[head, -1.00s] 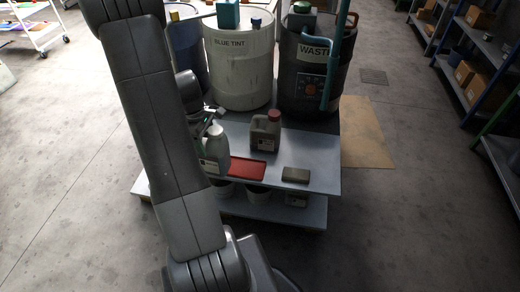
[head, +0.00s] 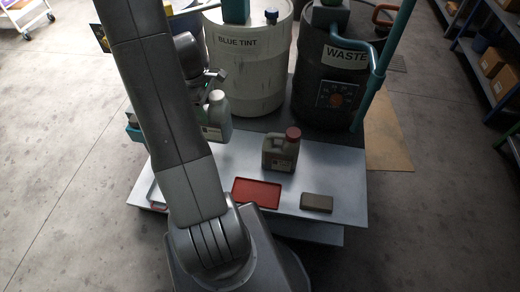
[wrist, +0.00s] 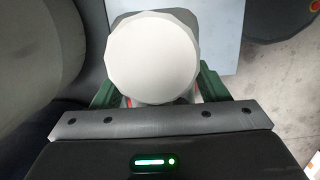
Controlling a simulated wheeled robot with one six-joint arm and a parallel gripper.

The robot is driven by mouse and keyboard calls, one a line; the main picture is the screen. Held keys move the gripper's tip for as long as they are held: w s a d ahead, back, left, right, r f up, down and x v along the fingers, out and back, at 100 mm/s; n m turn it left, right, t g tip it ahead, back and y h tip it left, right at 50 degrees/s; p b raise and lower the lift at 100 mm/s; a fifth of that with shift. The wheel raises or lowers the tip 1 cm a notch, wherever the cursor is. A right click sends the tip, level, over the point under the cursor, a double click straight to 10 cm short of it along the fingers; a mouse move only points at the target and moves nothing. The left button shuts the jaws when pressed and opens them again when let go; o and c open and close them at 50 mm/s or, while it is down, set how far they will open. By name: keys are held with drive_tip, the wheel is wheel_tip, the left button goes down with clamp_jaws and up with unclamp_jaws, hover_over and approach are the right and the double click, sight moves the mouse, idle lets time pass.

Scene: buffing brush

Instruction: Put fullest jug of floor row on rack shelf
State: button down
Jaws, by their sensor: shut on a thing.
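My gripper (wrist: 150,95) is shut on a grey jug with a white cap (wrist: 152,57); its green fingers sit on both sides below the cap. In the head view, the held jug (head: 221,118) is upright beside my arm, in front of the blue tint drum, and my arm hides its left part. I cannot tell if its base touches anything. A grey-brown jug with a red cap (head: 280,153) stands on the pale upper shelf (head: 335,165). Fill levels cannot be read.
A red tray (head: 257,192) and a brown block (head: 316,202) lie on the shelf's front part. The white blue tint drum (head: 245,70) and the dark waste drum (head: 325,85) with a teal pipe (head: 380,70) stand behind. Shelving (head: 485,60) stands far right.

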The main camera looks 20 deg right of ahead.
sight(212, 127)
drive_tip(key=shift+f+b, duration=0.7)
drive_tip(key=shift+f, duration=4.25)
drive_tip(key=shift+f, duration=0.2)
drive_tip(key=shift+c, duration=1.1)
unclamp_jaws()
drive_tip(key=shift+r, duration=0.1)
drive_tip(key=r, duration=0.4)
drive_tip(key=a+r+p, duration=0.1)
drive_tip(key=r, duration=0.3)
drive_tip(key=w+r, duration=0.1)
drive_tip(key=r, duration=0.3)
drive_tip(key=shift+a+p, duration=0.25)
drive_tip(key=shift+p, duration=0.05)
